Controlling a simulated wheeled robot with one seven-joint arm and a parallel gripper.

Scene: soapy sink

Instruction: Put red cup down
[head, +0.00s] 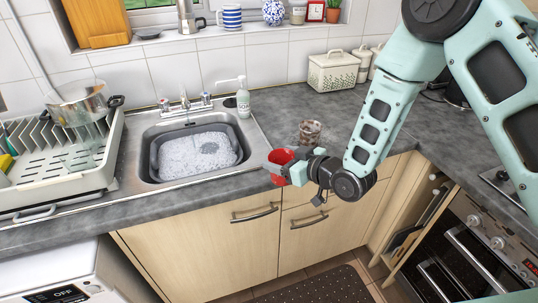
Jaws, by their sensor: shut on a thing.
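A red cup (280,158) is at the front edge of the counter, just right of the sink. My gripper (290,169) is shut on the red cup from its right side. The fingers hide part of the cup. I cannot tell whether the cup's base touches the counter or hangs beyond its front edge. The grey counter (283,112) lies behind the cup.
A brownish patterned cup (310,132) stands on the counter close behind my gripper. The sink (152,128) with a soapy basin (196,150) is to the left. A soap bottle (243,101) stands behind the sink. The counter's middle is clear.

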